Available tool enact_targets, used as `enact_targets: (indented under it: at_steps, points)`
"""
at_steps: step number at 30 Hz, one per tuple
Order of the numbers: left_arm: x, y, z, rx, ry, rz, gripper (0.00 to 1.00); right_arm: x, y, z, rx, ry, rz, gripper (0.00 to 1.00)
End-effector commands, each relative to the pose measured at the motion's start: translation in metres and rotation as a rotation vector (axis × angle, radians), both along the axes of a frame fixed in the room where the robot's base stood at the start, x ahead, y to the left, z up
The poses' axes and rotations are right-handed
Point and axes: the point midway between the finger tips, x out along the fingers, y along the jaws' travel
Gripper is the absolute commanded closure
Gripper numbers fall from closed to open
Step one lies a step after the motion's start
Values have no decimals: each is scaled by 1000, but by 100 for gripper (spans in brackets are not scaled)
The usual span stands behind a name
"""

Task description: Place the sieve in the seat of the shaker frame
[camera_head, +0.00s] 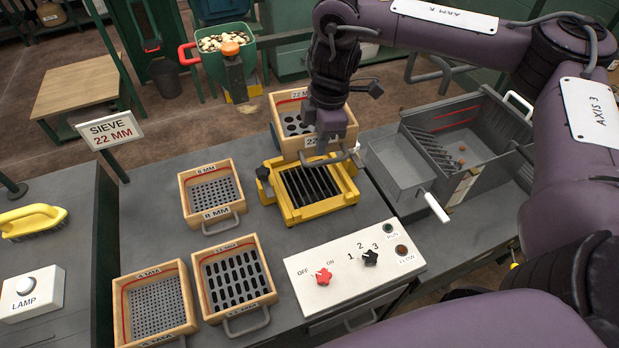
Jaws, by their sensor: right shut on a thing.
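A wooden-framed 22 MM sieve (287,112) with large round holes hangs from my right gripper (331,152), which is shut on its front handle side. The sieve is over or just behind the back of the yellow shaker frame (318,210); the exact height gap cannot be told. The frame's seat shows dark slats and looks empty. My gripper and wrist hide the sieve's right part. A sign (110,130) reads SIEVE 22 MM. My left gripper is not in view.
Three other sieves, 8 MM (213,193), slotted (236,279) and fine-holed (156,303), lie on the bench left of the frame. A control panel (353,264) with knobs is in front. A grey tray with white handle (401,166) stands right. A green hopper (226,62) is behind.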

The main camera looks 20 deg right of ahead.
Motion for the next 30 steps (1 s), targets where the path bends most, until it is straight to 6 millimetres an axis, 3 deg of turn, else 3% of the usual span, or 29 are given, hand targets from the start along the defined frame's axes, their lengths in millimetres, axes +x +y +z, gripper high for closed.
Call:
enact_targets:
  at_steps: [5, 8, 21, 24, 30]
  points:
    - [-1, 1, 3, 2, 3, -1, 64, 4, -7, -2, 9, -2, 107, 100]
    - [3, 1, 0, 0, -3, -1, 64, 4, -7, -16, 10, -1, 124, 100]
    - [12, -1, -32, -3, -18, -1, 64, 3, -7, -129, 11, 2, 122, 100]
    - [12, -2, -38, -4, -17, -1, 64, 3, -7, -148, 10, 1, 122, 100]
    - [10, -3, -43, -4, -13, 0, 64, 5, -7, -165, 9, -3, 124, 100]
